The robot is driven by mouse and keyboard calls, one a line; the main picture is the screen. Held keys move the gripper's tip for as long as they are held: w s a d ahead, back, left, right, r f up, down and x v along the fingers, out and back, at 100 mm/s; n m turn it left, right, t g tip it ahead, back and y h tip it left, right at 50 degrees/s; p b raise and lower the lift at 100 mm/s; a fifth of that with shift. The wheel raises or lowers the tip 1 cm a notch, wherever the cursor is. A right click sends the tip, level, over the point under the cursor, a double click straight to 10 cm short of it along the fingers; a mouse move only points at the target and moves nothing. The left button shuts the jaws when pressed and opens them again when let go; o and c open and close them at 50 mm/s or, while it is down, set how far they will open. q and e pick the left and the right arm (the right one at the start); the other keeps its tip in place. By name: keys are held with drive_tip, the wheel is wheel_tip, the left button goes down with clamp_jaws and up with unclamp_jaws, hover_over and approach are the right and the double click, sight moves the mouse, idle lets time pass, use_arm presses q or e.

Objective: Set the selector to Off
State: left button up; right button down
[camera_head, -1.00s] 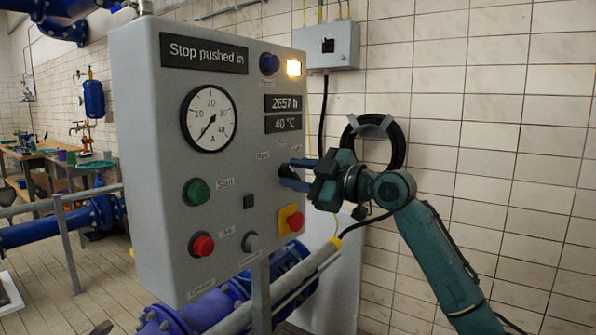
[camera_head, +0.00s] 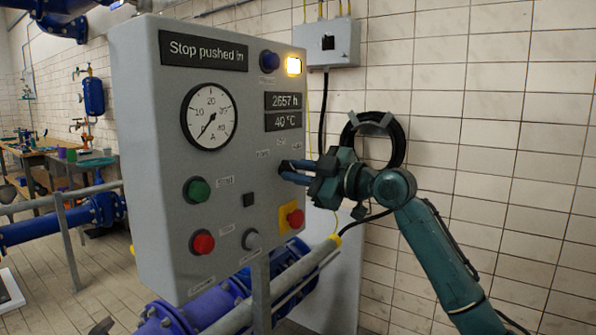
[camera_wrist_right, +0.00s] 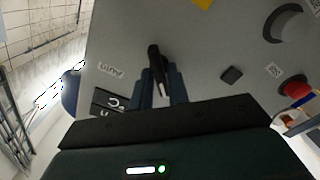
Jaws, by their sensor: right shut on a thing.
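The grey control box carries a small black selector knob (camera_wrist_right: 155,56) on its front face. My right gripper (camera_head: 288,170) reaches in from the right and is shut on this knob. In the wrist view its two blue-grey fingers (camera_wrist_right: 160,78) stand on either side of the knob. The "Auto" label (camera_wrist_right: 110,72) shows beside the knob in the wrist view. In the head view the fingers cover most of the knob, and I cannot read its exact position. The small labels around it are blurred there. My left gripper is not in view.
On the box (camera_head: 145,200) are a gauge (camera_head: 209,116), a green button (camera_head: 197,190), a red button (camera_head: 203,243), and a red stop button on yellow (camera_head: 294,217) just below my gripper. A lit yellow lamp (camera_head: 293,66) sits above. A black hose coil (camera_head: 397,140) hangs behind my arm.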

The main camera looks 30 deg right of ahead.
drive_tip(key=shift+r+m+p, duration=0.1)
drive_tip(key=shift+m+p, duration=0.5)
drive_tip(key=shift+m, duration=0.4)
drive_tip(key=shift+m+p, duration=0.45)
drive_tip(key=shift+m, duration=0.35)
drive_tip(key=m+p, duration=0.1)
drive_tip(key=m, duration=0.2)
drive_tip(key=shift+p, duration=0.3)
drive_tip(key=shift+m, duration=0.5)
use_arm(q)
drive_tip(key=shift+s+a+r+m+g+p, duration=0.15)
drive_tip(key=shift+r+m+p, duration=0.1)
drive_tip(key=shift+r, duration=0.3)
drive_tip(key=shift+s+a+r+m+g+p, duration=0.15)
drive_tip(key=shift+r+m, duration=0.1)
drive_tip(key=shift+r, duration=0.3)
use_arm(e)
drive_tip(key=shift+d+m, duration=0.1)
drive_tip(key=shift+m, duration=0.2)
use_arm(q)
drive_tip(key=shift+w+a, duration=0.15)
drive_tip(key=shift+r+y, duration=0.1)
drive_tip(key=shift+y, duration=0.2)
use_arm(e)
drive_tip(key=c, duration=1.5)
unclamp_jaws()
